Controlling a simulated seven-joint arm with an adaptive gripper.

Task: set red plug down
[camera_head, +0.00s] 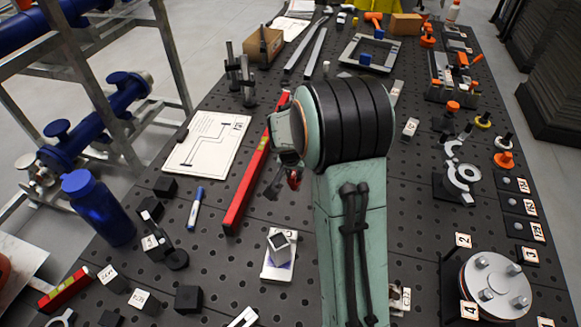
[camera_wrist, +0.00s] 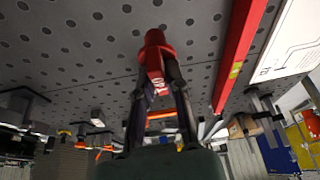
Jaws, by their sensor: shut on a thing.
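The red plug (camera_wrist: 155,48) is between the fingertips of my gripper (camera_wrist: 158,85) in the wrist view, with a label with dark marks on its side. My gripper is shut on it. The perforated dark table top is behind the plug in that view; I cannot tell whether the plug touches it. In the head view my gripper (camera_head: 281,182) is mostly hidden behind my arm, and only a small red part of the plug (camera_head: 294,180) shows, to the right of the red level.
The long red level (camera_head: 245,190) lies close by on the left, beside a paper drawing (camera_head: 208,140). A small block on a white plate (camera_head: 280,248) stands nearer the front. A blue bottle (camera_head: 97,207) stands at the left edge. A flanged disc (camera_head: 496,285) is at front right.

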